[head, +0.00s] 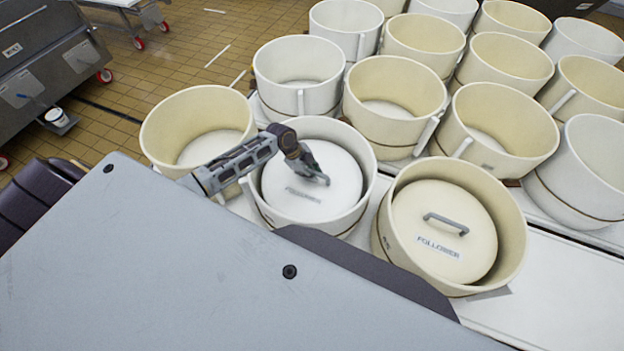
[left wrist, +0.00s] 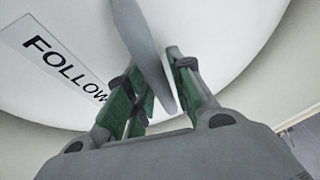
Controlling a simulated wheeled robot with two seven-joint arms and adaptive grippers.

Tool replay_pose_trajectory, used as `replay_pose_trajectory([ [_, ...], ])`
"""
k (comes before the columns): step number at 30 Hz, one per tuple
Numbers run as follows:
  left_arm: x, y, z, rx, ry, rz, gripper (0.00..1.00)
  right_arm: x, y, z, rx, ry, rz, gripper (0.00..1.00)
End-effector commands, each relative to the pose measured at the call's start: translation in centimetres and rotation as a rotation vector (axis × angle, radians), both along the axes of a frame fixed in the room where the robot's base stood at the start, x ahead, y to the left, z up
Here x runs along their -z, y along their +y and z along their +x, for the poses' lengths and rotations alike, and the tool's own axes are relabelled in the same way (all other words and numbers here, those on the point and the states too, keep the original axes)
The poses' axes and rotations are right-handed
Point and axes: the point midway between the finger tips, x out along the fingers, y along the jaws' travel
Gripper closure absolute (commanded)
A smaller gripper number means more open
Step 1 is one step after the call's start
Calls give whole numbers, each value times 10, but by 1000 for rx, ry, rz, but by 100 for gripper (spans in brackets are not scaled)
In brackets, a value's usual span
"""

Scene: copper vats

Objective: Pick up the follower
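A white round follower (head: 308,197) with a label lies inside a white vat (head: 358,150) in the middle of the head view. My left gripper (head: 312,166) is over it at its handle and hides part of that handle. In the left wrist view the follower (left wrist: 75,30) fills much of the picture. Its grey handle (left wrist: 145,40) runs between the two green-padded fingers of my left gripper (left wrist: 160,88). The fingers look open around the handle, with a narrow gap on the right side. A second, cream follower (head: 440,215) with a handle lies in a cream vat. My right gripper is not in view.
Several cream and white vats stand close together behind and to the right. An empty cream vat (head: 175,130) stands just left of the white one. A grey steel unit (head: 40,45) is at the far left. Tiled floor (head: 190,50) shows between.

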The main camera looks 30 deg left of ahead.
Motion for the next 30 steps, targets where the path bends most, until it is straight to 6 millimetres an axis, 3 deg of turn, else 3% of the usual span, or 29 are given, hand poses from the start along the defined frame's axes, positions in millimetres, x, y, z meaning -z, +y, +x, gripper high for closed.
replay_pose_trajectory([
  [1,0,0,0,0,0,0,88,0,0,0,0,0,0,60],
  [4,0,0,0,0,0,0,100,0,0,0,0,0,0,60],
  [30,-6,0,2,-1,-5,-2,100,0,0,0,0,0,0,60],
])
